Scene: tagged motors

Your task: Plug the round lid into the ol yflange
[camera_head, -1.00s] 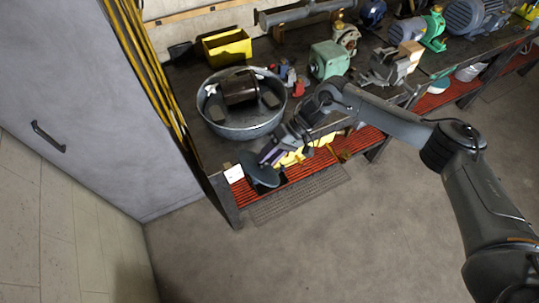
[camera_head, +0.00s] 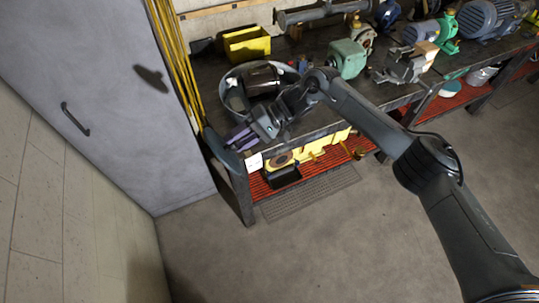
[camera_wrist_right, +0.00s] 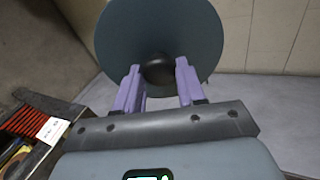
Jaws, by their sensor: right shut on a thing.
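The round lid is a dark blue-grey disc (camera_head: 222,154), seen tilted and nearly edge-on beside the table's left front corner in the head view. In the right wrist view the lid (camera_wrist_right: 195,30) faces me with a dark central knob. My right gripper (camera_head: 236,138) has purple fingers shut on that knob; the fingers (camera_wrist_right: 158,80) stand on either side of it. A grey round tub (camera_head: 232,98) on the table holds a dark brown cylinder (camera_head: 262,78), partly hidden by my arm. I cannot tell which part is the oily flange. My left gripper is not in view.
A yellow bin (camera_head: 247,45) stands behind the tub. A green gearbox (camera_head: 348,58) and several motors are to the right. A grey cabinet (camera_head: 110,90) and yellow pipes (camera_head: 178,70) border the left. A lower shelf (camera_head: 325,158) holds yellow parts.

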